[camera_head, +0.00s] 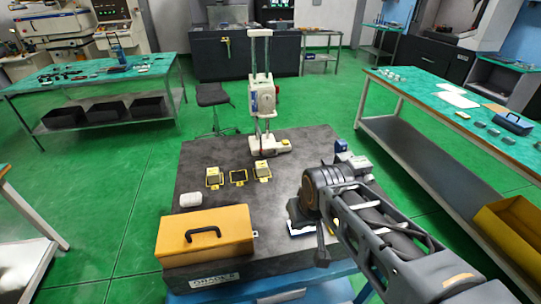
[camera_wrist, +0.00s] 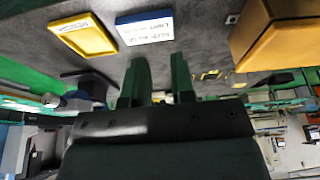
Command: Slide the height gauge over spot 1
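The height gauge (camera_head: 263,95) stands upright near the back edge of the dark surface plate (camera_head: 300,150), with a white base and tall twin columns. In front of it lie three yellow-framed spots: a left one (camera_head: 214,178), a middle one (camera_head: 239,177) and a right one (camera_head: 262,171). Their numbers are too small to read, so I cannot tell which is spot 1. The left and right frames seem to hold pale blocks. My gripper is low over the plate's right front, apart from the gauge. In the wrist view its green fingers (camera_wrist: 160,62) are spread, with nothing visibly gripped.
A yellow toolbox (camera_head: 206,236) and a white rounded object (camera_head: 190,199) occupy the plate's left front. A yellow tray (camera_wrist: 84,36) and blue-edged labelled box (camera_wrist: 145,27) lie near my gripper. A small blue object (camera_head: 341,146) sits at the right edge. The plate's middle is mostly clear.

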